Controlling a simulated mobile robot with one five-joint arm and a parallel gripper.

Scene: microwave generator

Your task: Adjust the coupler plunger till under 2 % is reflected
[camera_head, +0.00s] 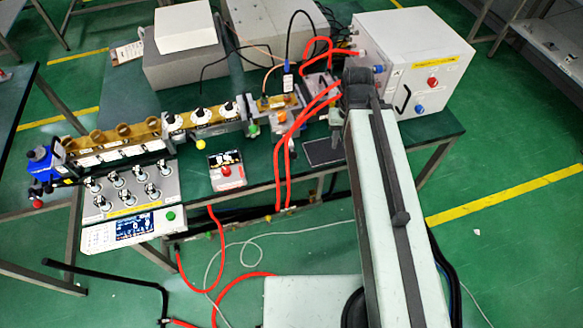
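A brass-coloured waveguide run (146,131) lies along the left part of the bench. Three white knobs with dark tops stand on it, one of them here (200,114). A yellow knob (200,145) and a green knob (253,130) stick out from its front side. I cannot tell which of these is the coupler plunger. A control box with a lit blue display (135,226) stands at the front left; its reading is too small to make out. My gripper (358,88) is at the dark far end of my arm, right of the waveguide and apart from these knobs; its fingers are not distinct.
A white cabinet (408,58) with red and blue knobs stands at the bench's right end. Red hoses (282,150) loop from it over the front edge. A small meter box (226,170) with a red knob sits mid-bench. Grey boxes (185,65) stand behind.

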